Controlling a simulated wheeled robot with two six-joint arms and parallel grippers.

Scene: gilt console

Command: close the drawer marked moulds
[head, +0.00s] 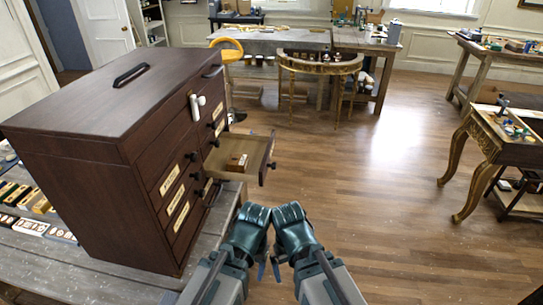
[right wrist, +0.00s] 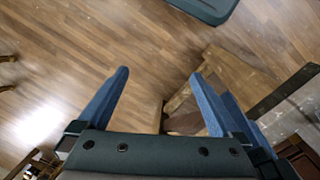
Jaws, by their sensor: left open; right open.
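A dark wooden chest (head: 95,170) with several drawers stands on the grey worktable. One drawer (head: 262,162) is pulled out on its right-hand front, with a small wooden block (head: 237,163) inside and a dark knob on its face. The other drawers look closed; their cream labels are too small to read. My left gripper (head: 262,269) is open, low in front of the chest and apart from the open drawer. My right gripper (head: 277,268) is beside it, partly hidden; its blue fingers stand apart and empty in the right wrist view (right wrist: 158,80).
The grey worktable (head: 100,262) carries the chest and small boxes at the left. A gilt console (head: 320,66) stands at the back. Another gilt table (head: 490,145) with small items is at the right. The wooden floor between is clear.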

